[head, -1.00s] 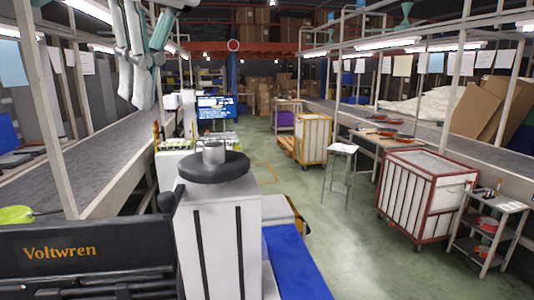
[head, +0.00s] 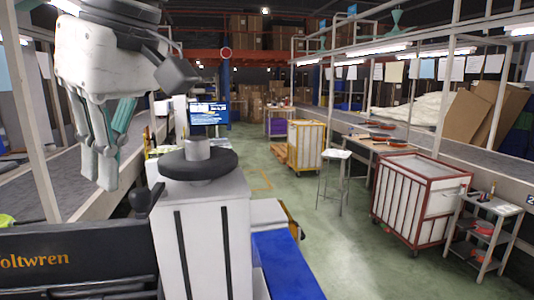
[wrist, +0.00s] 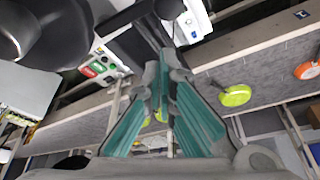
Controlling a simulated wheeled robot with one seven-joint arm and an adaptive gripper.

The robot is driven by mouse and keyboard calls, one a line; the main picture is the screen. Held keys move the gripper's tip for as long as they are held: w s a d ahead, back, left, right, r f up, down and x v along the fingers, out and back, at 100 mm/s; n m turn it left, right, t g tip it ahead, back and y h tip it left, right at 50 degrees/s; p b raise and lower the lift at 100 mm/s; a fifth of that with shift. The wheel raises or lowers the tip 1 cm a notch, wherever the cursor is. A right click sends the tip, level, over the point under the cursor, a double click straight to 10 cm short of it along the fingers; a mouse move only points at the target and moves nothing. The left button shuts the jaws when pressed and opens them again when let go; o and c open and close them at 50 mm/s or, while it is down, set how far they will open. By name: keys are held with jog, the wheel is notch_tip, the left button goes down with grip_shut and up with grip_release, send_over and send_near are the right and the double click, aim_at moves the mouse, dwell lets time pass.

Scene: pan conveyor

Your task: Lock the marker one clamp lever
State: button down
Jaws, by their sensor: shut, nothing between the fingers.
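My gripper (head: 108,185) hangs at the upper left of the head view with its fingers pointing down. The fingers are closed together and empty. In the wrist view the teal-lined fingers (wrist: 162,75) converge toward the middle. Beyond their tips is a dark bar with a black rounded end (wrist: 168,8). A pale control box with green and red buttons (wrist: 97,68) is left of the fingertips, and a white panel with small coloured buttons (wrist: 191,20) is right of them. I cannot tell for sure which part is the marker one clamp lever, and no marker is readable.
A grey conveyor (wrist: 275,75) carries a lime pan (wrist: 235,95) and an orange pan (wrist: 307,70). In the head view, a red-framed cart (head: 420,205), a small shelf trolley (head: 485,225), a stool (head: 333,160) and a yellow-framed cart (head: 306,145) stand right. The green floor between is clear.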

jog(key=shift+s+d+f, duration=0.1)
jog(key=shift+s+d, duration=0.15)
jog(key=shift+d, duration=0.75)
jog(key=shift+s+d+f+n+b, duration=0.1)
jog(key=shift+d+n+b, duration=0.35)
jog(key=shift+d+n, duration=0.2)
jog(key=shift+w+a+p, duration=0.2)
jog(key=shift+a+p, duration=0.15)
jog(key=shift+a, duration=0.35)
